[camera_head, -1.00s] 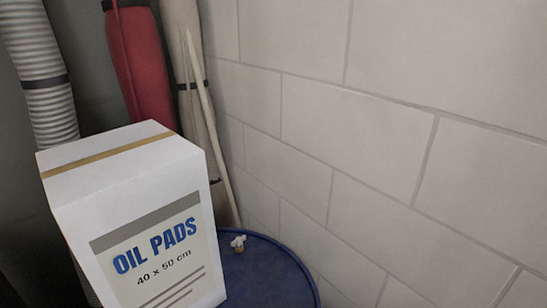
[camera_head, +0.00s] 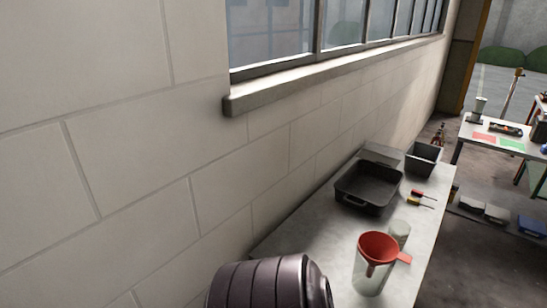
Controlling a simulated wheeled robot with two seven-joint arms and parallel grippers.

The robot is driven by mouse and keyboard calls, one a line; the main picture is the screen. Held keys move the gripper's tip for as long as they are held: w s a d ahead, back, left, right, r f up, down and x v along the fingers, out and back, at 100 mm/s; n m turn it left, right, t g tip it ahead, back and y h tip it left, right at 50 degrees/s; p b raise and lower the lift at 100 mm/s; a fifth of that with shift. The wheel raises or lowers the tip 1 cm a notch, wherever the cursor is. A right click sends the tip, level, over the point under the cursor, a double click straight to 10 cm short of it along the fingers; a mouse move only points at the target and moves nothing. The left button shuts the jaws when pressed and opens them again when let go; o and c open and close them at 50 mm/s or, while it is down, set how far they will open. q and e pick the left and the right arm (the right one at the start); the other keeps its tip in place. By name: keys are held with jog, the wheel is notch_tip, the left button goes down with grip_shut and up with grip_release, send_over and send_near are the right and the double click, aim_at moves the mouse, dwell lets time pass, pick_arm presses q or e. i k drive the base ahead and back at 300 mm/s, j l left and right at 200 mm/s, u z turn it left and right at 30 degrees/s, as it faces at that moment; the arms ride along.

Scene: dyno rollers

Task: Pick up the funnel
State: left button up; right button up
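The red funnel (camera_head: 378,246) sits mouth up in the top of a clear container (camera_head: 366,280), its spout showing inside. A small red tab sticks out from its rim to the right. Both are on a grey bench (camera_head: 318,243) along the wall, near the lower right of the head view. Neither of my grippers is in view.
A clear jar (camera_head: 400,232) stands just behind the funnel. A black tray (camera_head: 368,199), a dark bin (camera_head: 423,160) and two screwdrivers lie farther along the bench. A dark ribbed rounded object (camera_head: 268,285) fills the bottom middle. Another table (camera_head: 487,147) stands far right.

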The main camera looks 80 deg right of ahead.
aim_at(378, 248)
jog(key=j+z, duration=0.1)
jog(key=z, duration=3.5)
jog(key=u, duration=0.55)
jog(key=l+u, duration=0.1)
jog(key=u, duration=1.05)
jog(key=k+u, duration=0.1)
jog(key=u, duration=1)
jog(key=k+u, duration=0.1)
jog(key=u, duration=1.6)
jog(key=j+z, duration=0.1)
jog(key=z, duration=4.1)
